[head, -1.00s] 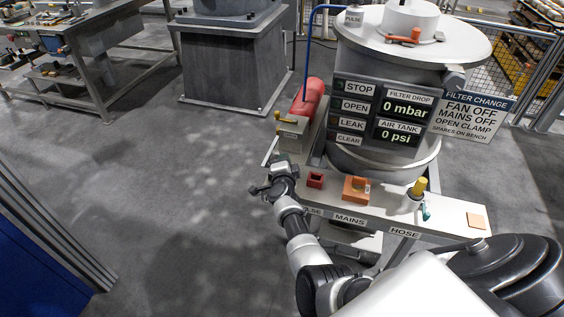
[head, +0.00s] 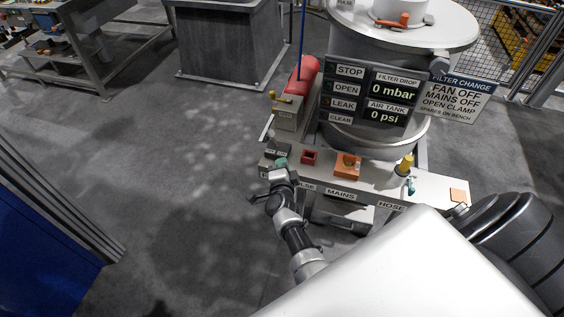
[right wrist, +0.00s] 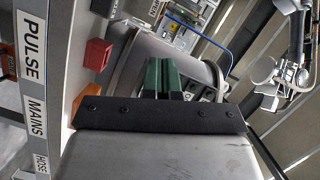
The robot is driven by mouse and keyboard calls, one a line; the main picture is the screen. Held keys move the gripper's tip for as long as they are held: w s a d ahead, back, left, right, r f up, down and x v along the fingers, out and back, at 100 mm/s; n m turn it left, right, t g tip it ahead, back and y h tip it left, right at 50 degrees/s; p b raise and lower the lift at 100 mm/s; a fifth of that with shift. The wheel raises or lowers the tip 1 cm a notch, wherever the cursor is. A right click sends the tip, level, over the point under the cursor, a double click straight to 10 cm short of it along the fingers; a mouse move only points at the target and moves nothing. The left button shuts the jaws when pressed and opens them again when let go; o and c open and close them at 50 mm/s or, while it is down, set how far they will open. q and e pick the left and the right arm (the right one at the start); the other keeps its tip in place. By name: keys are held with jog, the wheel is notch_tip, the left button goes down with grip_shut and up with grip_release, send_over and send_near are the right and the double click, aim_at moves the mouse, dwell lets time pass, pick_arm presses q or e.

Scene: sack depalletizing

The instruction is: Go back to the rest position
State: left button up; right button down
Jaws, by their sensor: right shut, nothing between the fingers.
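Whether the gripper touches the shelf cannot be told.
The shelf also bears an orange block (head: 347,166) and a yellow-topped post (head: 405,164). A sign panel (head: 372,98) and a red cylinder (head: 303,75) stand behind. Open grey floor (head: 150,150) lies left; a blue panel (head: 45,255) is at lower left.

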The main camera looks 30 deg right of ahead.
jog(key=shift+s, duration=0.1)
jog(key=s+a+f+n+g+y, duration=0.2)
jog(key=s+a+f+n+y, duration=0.1)
jog(key=s+f+n, duration=0.4)
jog(key=s+a+f+n+g+y, duration=0.1)
jog(key=s+a+f+n+y, duration=0.25)
jog(key=s+f, duration=0.4)
jog(key=s+a+f+n+g+y, duration=0.2)
jog(key=s+a+f+n, duration=0.25)
jog(key=f, duration=0.45)
jog(key=s+f+n+g, duration=0.2)
jog(key=s+f, duration=0.1)
jog(key=s, duration=0.6)
jog(key=s+d+f+n+g, duration=0.1)
jog(key=s+f+n+g, duration=0.2)
jog(key=s, duration=0.7)
jog(key=s+d+f+n+g, duration=0.1)
jog(key=s+f+n+g, duration=0.2)
jog(key=s, duration=0.7)
jog(key=shift+f, duration=0.25)
jog(key=shift+s+d+y, duration=0.1)
jog(key=shift+y, duration=0.15)
